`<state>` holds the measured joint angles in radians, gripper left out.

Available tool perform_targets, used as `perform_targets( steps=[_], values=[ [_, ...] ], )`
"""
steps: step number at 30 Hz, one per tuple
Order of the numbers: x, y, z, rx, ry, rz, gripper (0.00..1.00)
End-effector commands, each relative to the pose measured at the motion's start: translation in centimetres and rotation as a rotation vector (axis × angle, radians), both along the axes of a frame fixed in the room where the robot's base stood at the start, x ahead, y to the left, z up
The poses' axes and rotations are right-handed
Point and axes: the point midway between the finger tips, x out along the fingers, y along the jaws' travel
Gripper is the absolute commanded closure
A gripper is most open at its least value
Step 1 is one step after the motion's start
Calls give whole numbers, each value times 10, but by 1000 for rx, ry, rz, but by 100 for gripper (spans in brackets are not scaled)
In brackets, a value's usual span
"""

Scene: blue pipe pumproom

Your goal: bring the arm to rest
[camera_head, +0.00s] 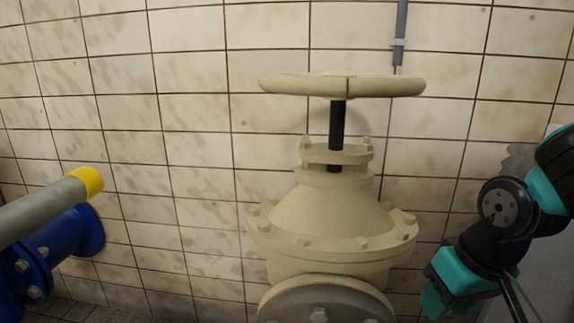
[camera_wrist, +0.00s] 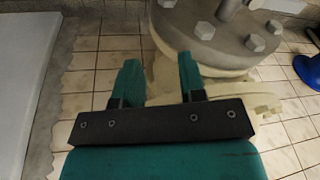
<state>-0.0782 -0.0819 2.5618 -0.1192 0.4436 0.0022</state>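My arm (camera_head: 500,225), black and teal, is folded at the right edge of the head view, to the right of the cream valve (camera_head: 330,220). My gripper (camera_wrist: 158,68) shows in the wrist view with its two teal fingers apart and nothing between them. The fingers seem clear of the pipework, but the exact gap cannot be told.
The valve carries a wide handwheel (camera_head: 385,86) on a black stem. A blue pipe (camera_head: 60,250) and a grey bar with a yellow end (camera_head: 88,181) stand at the left. A tiled wall (camera_head: 190,120) lies behind.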

Motion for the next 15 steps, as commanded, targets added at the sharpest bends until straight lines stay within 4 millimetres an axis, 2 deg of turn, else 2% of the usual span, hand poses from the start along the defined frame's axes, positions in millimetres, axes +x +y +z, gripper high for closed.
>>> perform_targets(
  steps=[1, 3, 6, 8, 9, 15],
  values=[
    [-12, 22, 19, 41, 7, 80, 63],
    [-31, 50, 37, 94, 27, 197, 63],
    [-67, 83, 65, 156, 55, 381, 63],
    [-92, 98, 82, 183, 73, 504, 63],
    [-95, 99, 102, 187, 81, 520, 63],
    [-92, 97, 167, 186, 83, 504, 63]
  ],
)
